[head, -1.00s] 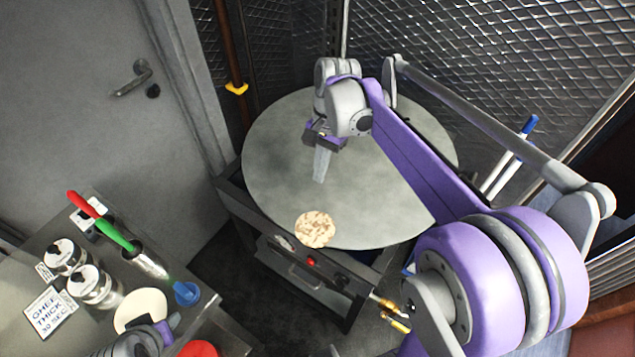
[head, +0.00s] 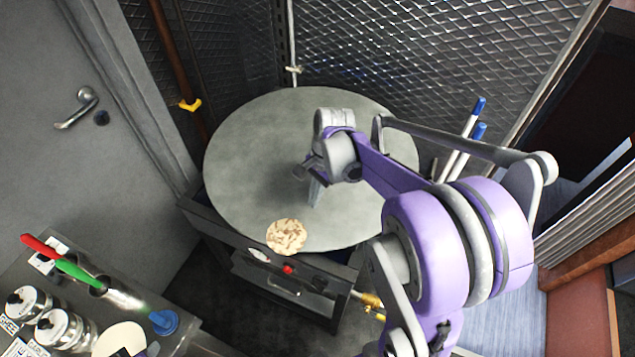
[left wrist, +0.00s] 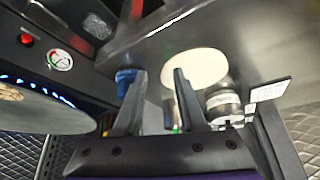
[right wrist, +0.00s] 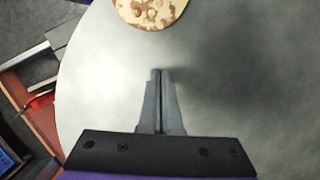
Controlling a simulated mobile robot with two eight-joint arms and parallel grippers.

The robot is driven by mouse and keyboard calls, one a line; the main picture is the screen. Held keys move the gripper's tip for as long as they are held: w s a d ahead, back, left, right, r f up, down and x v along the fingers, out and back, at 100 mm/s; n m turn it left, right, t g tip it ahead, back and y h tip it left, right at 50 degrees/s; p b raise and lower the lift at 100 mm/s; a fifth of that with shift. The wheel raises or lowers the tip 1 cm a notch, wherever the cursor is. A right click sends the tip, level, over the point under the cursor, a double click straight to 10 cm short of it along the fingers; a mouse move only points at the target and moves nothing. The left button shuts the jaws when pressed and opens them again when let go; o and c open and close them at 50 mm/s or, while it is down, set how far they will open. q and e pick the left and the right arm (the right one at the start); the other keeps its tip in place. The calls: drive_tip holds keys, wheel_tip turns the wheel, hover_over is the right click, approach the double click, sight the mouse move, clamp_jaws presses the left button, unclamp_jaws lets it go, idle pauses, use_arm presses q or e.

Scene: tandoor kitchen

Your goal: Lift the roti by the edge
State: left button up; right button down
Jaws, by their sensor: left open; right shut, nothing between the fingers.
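The roti (head: 286,237) is a round, pale, brown-spotted flatbread. It lies flat near the front edge of the large round grey griddle (head: 250,150). It also shows at the top of the right wrist view (right wrist: 150,10), cut off by the frame. My right gripper (head: 314,196) is over the griddle, behind and right of the roti and apart from it. Its fingers (right wrist: 158,75) are shut with nothing between them. My left gripper (left wrist: 157,75) is open and empty by the side counter; a white disc (left wrist: 200,68) and a blue item show beyond its fingers.
The side counter (head: 185,340) at lower left holds steel jars (head: 62,328), red and green handled tools (head: 62,262) and a blue item (head: 163,321). Mesh walls stand close behind the griddle. Blue-capped white poles (head: 465,140) stand at right. The griddle's left part is clear.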

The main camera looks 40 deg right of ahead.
sight(293, 221)
use_arm(q)
drive_tip(key=shift+w+r+p, duration=0.2)
drive_tip(key=shift+r+p, duration=0.25)
drive_tip(key=shift+r, duration=0.1)
use_arm(e)
drive_tip(key=a, duration=0.3)
drive_tip(key=shift+a+f, duration=0.15)
drive_tip(key=shift+a, duration=0.1)
use_arm(q)
drive_tip(key=shift+w, duration=0.1)
use_arm(e)
drive_tip(key=shift+a, duration=0.35)
drive_tip(key=shift+s, duration=0.15)
use_arm(q)
drive_tip(key=shift+f, duration=0.25)
use_arm(e)
drive_tip(key=shift+a+f, duration=0.1)
drive_tip(key=shift+a, duration=1.1)
use_arm(q)
drive_tip(key=shift+s, duration=0.25)
drive_tip(key=shift+w, duration=0.1)
use_arm(e)
drive_tip(key=shift+d, duration=0.1)
